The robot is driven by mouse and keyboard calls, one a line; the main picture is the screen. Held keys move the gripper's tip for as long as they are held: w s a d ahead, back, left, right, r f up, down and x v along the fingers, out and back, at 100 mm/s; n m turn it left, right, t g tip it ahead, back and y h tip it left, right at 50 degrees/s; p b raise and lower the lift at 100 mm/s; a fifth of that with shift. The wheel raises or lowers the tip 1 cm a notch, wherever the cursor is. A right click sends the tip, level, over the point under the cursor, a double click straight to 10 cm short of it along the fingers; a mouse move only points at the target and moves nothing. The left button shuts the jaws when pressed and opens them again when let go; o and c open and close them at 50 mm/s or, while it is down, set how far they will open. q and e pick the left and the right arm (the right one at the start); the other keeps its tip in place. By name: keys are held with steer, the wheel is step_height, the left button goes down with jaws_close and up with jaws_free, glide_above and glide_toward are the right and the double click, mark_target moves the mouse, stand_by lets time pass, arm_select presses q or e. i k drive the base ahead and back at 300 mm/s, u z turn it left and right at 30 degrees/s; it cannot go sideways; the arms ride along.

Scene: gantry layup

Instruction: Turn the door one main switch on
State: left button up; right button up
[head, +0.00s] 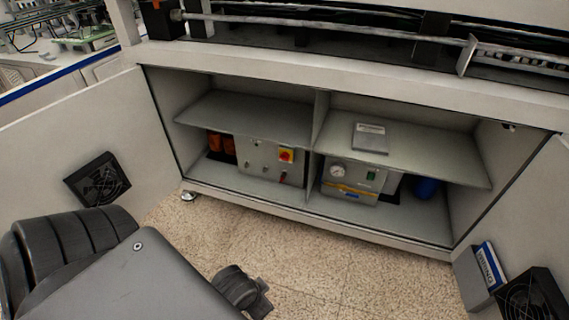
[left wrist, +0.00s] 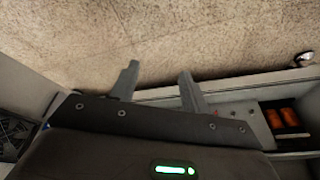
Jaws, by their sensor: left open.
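A red-and-yellow rotary switch (head: 286,155) sits on the front of a grey control box (head: 257,158), on the cabinet's lower left floor behind the open left door (head: 80,135). Its exact setting is too small to read. No door number is readable. My left arm enters at the lower left of the head view, in front of the cabinet and apart from the switch. In the left wrist view my left gripper (left wrist: 158,75) is open and empty, its two fingers spread over the floor. Part of the control box (left wrist: 242,120) shows beyond the fingers. My right gripper is not seen.
The right bay holds a gauge box (head: 350,180) with a green switch and a blue object (head: 427,187). Orange items (head: 221,146) stand left of the control box. A shelf (head: 250,118) overhangs the switch. The right door (head: 535,215) is open.

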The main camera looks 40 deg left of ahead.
mark_target(284, 155)
steer(key=k, duration=0.5)
steer(key=u, duration=0.35)
steer(key=i, duration=0.4)
steer(key=u, duration=0.7)
steer(key=k, duration=0.45)
steer(key=u, duration=0.2)
steer(key=i, duration=0.8)
steer(key=z, duration=0.85)
steer(key=i, duration=0.45)
steer(key=z, duration=0.4)
